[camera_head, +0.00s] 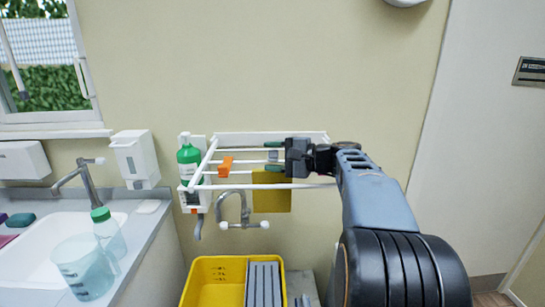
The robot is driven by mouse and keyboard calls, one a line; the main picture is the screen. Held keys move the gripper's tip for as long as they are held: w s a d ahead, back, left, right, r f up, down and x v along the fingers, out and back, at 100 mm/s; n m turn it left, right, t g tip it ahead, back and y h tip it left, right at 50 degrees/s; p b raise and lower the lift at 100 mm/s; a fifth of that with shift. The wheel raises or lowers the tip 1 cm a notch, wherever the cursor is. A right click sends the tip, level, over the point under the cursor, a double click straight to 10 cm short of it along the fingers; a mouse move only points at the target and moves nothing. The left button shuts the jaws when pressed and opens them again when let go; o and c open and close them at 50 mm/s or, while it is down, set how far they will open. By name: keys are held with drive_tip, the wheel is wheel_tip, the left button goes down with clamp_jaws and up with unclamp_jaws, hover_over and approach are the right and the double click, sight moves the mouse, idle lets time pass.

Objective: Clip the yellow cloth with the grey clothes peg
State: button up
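The yellow cloth (272,192) hangs from the white wall rack (235,187), below and slightly left of my gripper. My gripper (276,156) reaches in from the right at the rack, above the cloth. Two small dark green pieces show at its left end, one above the other with a gap; I cannot tell if they are its fingertips. I cannot make out the grey clothes peg; anything between the fingers is too small to tell. An orange peg-like piece (226,166) sits on a rack bar to the left.
A green bottle (189,160) stands at the rack's left end. A curved tap (243,215) is under the rack. A yellow crate (205,288) with a grey ribbed piece (263,285) is below. A sink (50,250) with a jug (85,268) is at left.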

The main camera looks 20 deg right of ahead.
drive_tip(key=shift+d, duration=0.1)
drive_tip(key=v, duration=1.3)
drive_tip(key=shift+s+d+b, duration=0.2)
drive_tip(key=shift+s+b, duration=0.1)
drive_tip(key=shift+b, duration=0.1)
